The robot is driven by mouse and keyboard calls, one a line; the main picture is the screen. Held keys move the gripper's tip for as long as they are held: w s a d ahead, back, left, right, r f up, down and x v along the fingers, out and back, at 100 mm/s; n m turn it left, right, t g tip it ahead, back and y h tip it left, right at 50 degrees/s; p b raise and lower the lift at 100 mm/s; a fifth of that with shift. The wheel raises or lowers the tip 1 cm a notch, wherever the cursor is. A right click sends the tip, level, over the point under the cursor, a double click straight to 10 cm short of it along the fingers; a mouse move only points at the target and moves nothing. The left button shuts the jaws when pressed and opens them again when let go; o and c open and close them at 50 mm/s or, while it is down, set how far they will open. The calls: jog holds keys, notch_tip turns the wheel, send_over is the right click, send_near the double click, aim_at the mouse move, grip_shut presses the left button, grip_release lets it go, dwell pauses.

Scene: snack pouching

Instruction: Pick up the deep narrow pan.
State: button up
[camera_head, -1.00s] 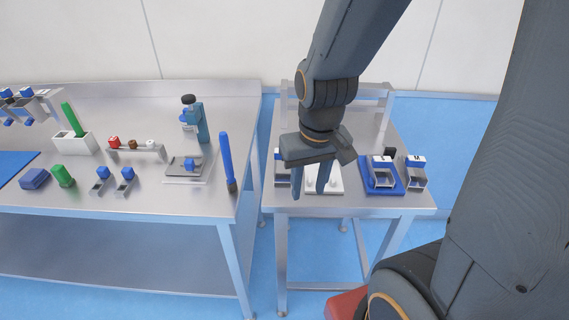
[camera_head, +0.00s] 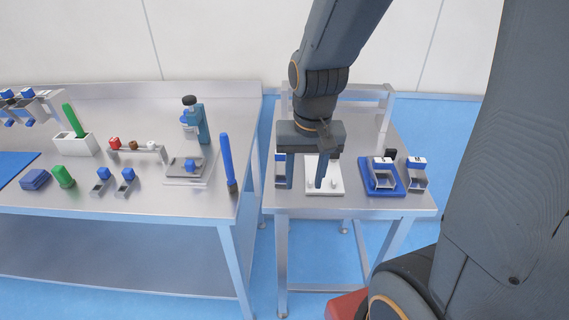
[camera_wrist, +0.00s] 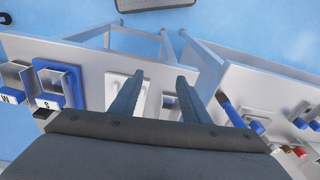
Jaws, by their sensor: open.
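A small metal pan with a blue grip (camera_head: 281,168) stands at the left edge of the right table, partly hidden behind my left finger. In the wrist view that pan (camera_wrist: 169,102) shows partly, next to the right-hand finger. I cannot read a letter on it, so I cannot tell surely that it is the deep narrow one. Two other metal pans stand at the right: one marked S (camera_wrist: 50,82) on a blue base, and one marked W (camera_wrist: 12,88). My gripper (camera_head: 305,187) is open and empty, pointing down above the table's left part.
A white plate with pegs (camera_head: 337,188) lies beside the left pan, beneath my gripper. A blue base (camera_head: 370,189) lies to its right. The left bench holds a blue-handled brush (camera_head: 227,160) near its edge. A gap separates the two tables.

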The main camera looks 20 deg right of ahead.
jog(key=w+r+m, duration=0.2)
jog(key=w+m, duration=0.7)
jog(key=m+g, duration=0.1)
jog(key=m, duration=0.7)
send_near(284, 161)
jog(key=shift+w+d+f+b, duration=0.3)
jog(key=shift+d+b, duration=0.05)
jog(key=shift+w+r+m, duration=0.1)
jog(key=shift+w+m, duration=0.45)
jog(key=shift+m, duration=0.35)
jog(key=shift+s+a+f+p, duration=0.1)
jog(key=shift+f+p, duration=0.65)
jog(key=shift+f, duration=1.15)
jog(key=shift+s+a+f+p, duration=0.1)
jog(key=shift+f+p, duration=0.6)
jog(key=shift+f, duration=1.25)
grip_shut()
